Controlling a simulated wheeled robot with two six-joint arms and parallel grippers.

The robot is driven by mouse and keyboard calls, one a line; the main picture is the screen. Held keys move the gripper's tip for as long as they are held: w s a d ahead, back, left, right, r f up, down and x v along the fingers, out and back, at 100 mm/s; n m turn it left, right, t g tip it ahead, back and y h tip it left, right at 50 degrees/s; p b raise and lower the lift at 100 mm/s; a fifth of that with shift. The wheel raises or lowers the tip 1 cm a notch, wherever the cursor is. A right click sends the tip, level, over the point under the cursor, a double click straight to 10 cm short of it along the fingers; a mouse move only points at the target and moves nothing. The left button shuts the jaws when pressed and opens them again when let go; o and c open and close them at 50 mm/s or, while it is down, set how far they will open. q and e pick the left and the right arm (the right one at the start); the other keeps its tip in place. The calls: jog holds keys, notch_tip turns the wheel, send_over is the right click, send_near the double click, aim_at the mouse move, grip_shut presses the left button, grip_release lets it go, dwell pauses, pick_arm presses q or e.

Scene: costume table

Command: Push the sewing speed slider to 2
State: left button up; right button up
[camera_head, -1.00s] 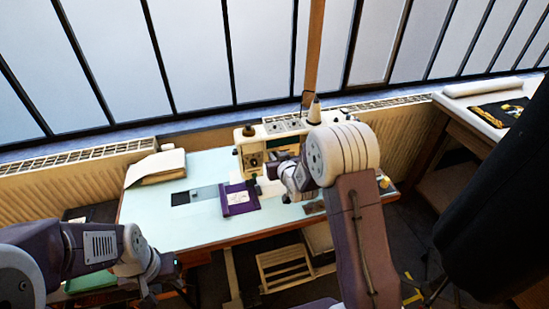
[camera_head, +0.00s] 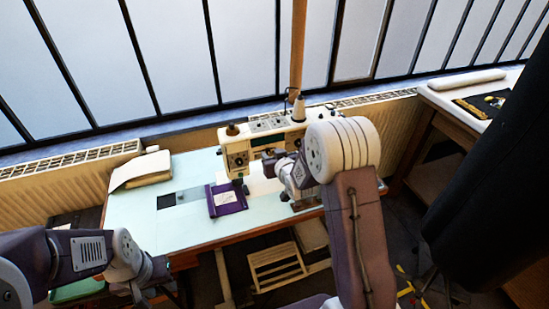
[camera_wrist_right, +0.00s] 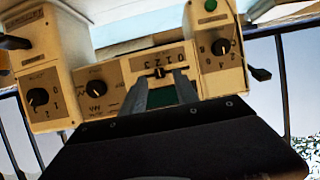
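The cream sewing machine (camera_head: 237,150) stands on the pale table at the centre of the head view. I cannot tell which number the slider's knob is at. My right gripper (camera_wrist_right: 161,80) is partly open, its two fingertips apart in front of the slider; contact cannot be told. In the head view the right gripper (camera_head: 270,157) is at the machine's front. My left gripper (camera_head: 167,290) is low at the left, away from the machine; its fingers are unclear.
Dials (camera_wrist_right: 93,88) sit beside the slider on the panel. A thread spool (camera_head: 299,108) stands on top. A dark hanging shape (camera_head: 485,190) fills the right.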

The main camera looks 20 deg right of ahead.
jog(key=v, duration=0.7)
jog(key=shift+s, duration=0.4)
jog(key=shift+d+r, duration=0.1)
jog(key=shift+d, duration=0.05)
notch_tip(320, 180, up, 5)
jog(key=a+p, duration=0.2)
jog(key=s+f+g, duration=0.5)
jog(key=s+g, duration=0.1)
jog(key=s, duration=0.6)
jog(key=s+f+g, duration=0.6)
jog(key=s, duration=0.6)
jog(key=shift+f+m, duration=0.2)
jog(key=shift+m, duration=0.1)
jog(key=shift+a, duration=0.15)
